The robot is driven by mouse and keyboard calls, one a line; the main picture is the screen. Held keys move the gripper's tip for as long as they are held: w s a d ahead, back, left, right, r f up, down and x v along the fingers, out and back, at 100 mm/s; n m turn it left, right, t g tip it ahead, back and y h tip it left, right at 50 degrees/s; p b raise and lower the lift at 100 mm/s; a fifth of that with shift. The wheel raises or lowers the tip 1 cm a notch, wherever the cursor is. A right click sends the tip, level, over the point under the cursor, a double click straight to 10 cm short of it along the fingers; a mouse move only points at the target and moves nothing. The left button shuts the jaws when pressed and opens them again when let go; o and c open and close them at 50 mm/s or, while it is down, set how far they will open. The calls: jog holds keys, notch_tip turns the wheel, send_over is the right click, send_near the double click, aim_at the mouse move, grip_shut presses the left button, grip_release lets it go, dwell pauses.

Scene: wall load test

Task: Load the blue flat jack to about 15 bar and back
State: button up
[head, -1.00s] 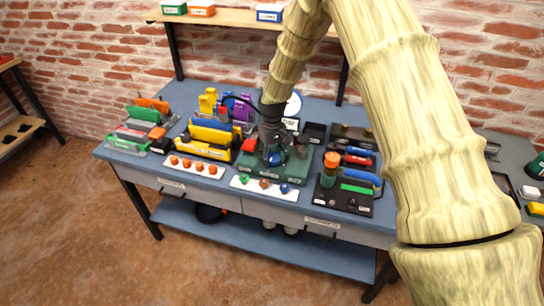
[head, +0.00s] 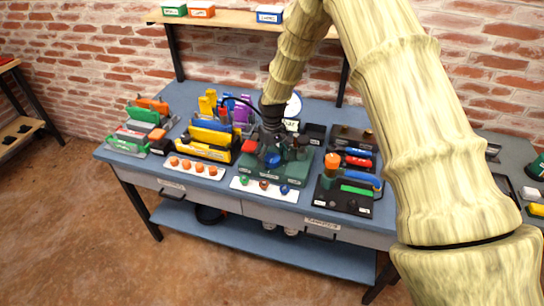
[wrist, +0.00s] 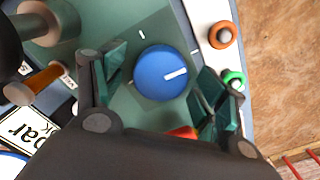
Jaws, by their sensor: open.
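A round blue knob (wrist: 158,80) with a white pointer line sits on a green base with white tick marks; the line points right in the wrist view. The knob also shows in the head view (head: 272,160). My gripper (wrist: 160,74) is open, with one finger on each side of the knob and gaps between; I cannot tell whether the fingertips are level with it. The green base (head: 300,170) stands mid-bench. A round white gauge (head: 294,104) stands behind it, with a "bar" label (wrist: 30,132) in front. I cannot tell which thing is the blue flat jack.
A white strip with coloured knobs (head: 264,187) lies before the base. Yellow and green racks of coloured parts (head: 207,153) stand at left. A black tray with an orange-capped item (head: 331,162) and a blue-handled tool stands at right. A metal post (wrist: 45,22) rises near my gripper.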

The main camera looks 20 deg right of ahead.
aim_at(272, 157)
notch_tip(272, 157, up, 12)
dwell(0.6)
jog(key=shift+f, duration=0.15)
dwell(0.5)
